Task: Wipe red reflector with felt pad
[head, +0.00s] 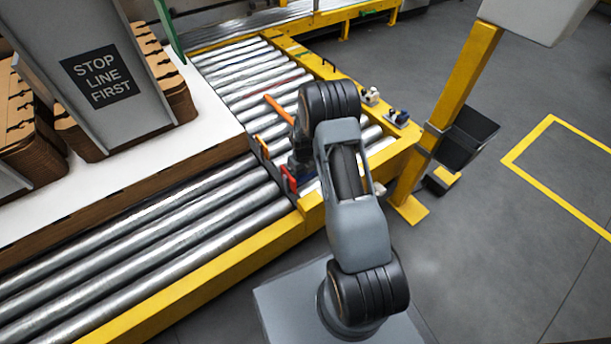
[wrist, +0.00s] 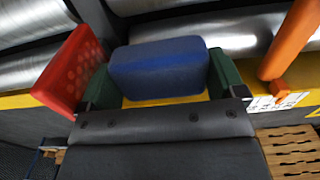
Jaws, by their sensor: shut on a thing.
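The red reflector (wrist: 70,72) stands at the left of the wrist view, a tilted red plate with a dotted face. It also shows as a small red patch (head: 289,180) beside the conveyor rail in the head view. My gripper (wrist: 160,78) has green fingertips, shut on the blue felt pad (wrist: 160,66). The reflector is just left of the pad and the left fingertip; whether they touch I cannot tell. In the head view my arm hides most of the gripper and the pad.
An orange bar (wrist: 288,42) rises right of the gripper; it also shows in the head view (head: 279,109). Steel rollers (head: 170,215) and a yellow rail (head: 215,290) surround the spot. A cardboard stack (head: 22,125) is at left, a yellow post (head: 455,100) at right.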

